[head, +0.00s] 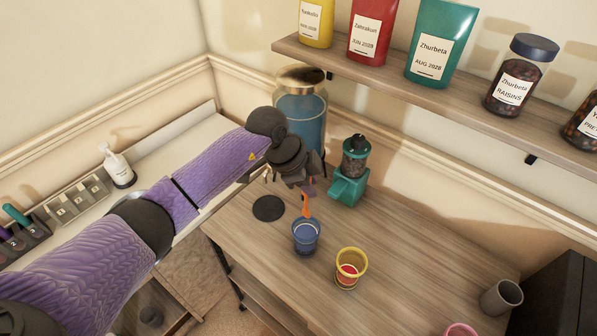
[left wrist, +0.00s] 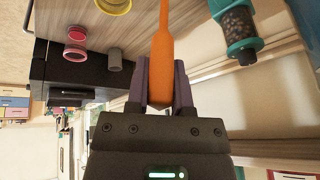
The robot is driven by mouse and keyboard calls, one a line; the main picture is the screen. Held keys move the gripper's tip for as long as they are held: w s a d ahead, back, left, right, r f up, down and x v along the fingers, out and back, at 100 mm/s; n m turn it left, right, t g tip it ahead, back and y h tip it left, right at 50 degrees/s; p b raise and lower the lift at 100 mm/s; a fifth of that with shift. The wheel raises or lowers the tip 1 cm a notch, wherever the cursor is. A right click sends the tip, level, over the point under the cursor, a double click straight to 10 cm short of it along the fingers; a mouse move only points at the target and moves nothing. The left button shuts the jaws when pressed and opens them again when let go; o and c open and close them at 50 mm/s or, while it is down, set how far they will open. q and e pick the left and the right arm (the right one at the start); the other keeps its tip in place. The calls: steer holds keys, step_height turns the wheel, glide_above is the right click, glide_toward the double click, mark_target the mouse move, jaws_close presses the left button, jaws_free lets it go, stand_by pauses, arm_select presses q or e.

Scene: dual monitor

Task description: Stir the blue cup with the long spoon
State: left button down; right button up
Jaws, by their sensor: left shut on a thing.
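The blue cup (head: 306,238) stands upright on the wooden table, left of a yellow cup. The long spoon (head: 306,205) is orange and held upright, its lower end going down to the blue cup's opening. How deep its tip reaches cannot be seen. My left gripper (head: 308,188) is above the blue cup and shut on the spoon's handle. In the left wrist view the orange spoon (left wrist: 162,60) sits between the two purple fingers (left wrist: 163,82). The blue cup does not show clearly there. My right gripper is not in view.
A yellow cup (head: 351,262) with red inside stands close on the right. A teal grinder (head: 349,175), a large blue jar (head: 301,115) and a dark round coaster (head: 268,208) are near my left gripper. A grey cup (head: 501,297) and pink cup (head: 460,329) stand farther right.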

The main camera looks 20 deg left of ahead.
arm_select(q)
step_height(320, 180, down, 14)
steer(key=b, duration=0.9)
steer(key=shift+w+b, duration=0.2)
steer(key=shift+b, duration=0.15)
